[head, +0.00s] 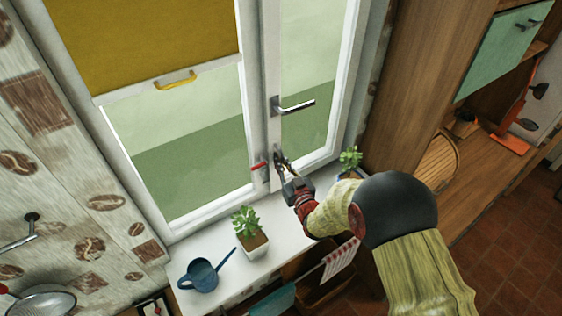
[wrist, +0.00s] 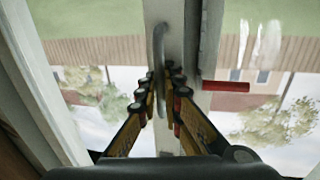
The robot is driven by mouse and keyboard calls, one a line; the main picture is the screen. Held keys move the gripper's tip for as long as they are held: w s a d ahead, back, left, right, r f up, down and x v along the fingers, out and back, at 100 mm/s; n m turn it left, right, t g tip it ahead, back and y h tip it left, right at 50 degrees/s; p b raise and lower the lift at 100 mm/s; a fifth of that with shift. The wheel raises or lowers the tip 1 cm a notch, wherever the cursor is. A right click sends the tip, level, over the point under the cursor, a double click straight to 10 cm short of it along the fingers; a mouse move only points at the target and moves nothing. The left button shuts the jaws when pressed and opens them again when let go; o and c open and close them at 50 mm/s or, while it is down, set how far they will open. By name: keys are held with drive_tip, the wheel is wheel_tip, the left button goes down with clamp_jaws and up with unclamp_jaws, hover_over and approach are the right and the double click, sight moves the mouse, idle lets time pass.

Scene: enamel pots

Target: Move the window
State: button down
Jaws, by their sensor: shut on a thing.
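The window's narrow right sash (head: 335,100) is white-framed, beside a wider left pane (head: 190,140). A silver lever handle (head: 297,105) sits on the frame between them, above my gripper. My gripper (head: 280,160) is at the lower part of that frame. In the wrist view, my gripper (wrist: 159,95) has its fingers on both sides of a grey curved handle (wrist: 158,45) and is shut on it. A short red-handled latch (head: 258,166) is just beside the gripper; it also shows in the wrist view (wrist: 225,86). Whether the sash stands ajar is unclear.
The white sill (head: 222,262) holds a blue watering can (head: 201,275), a potted plant (head: 248,232) and another plant (head: 350,158) near my arm. A yellow blind (head: 150,40) covers the upper left pane. A wooden cabinet (head: 425,70) stands to the right.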

idle(0.3)
drive_tip(key=s+d+b, duration=0.1)
drive_tip(key=s+d, duration=0.3)
drive_tip(key=shift+s+d+b, duration=0.2)
drive_tip(key=shift+d+b, duration=0.05)
drive_tip(key=shift+b, duration=0.1)
drive_tip(key=c, duration=2.3)
unclamp_jaws()
drive_tip(key=v, duration=1.2)
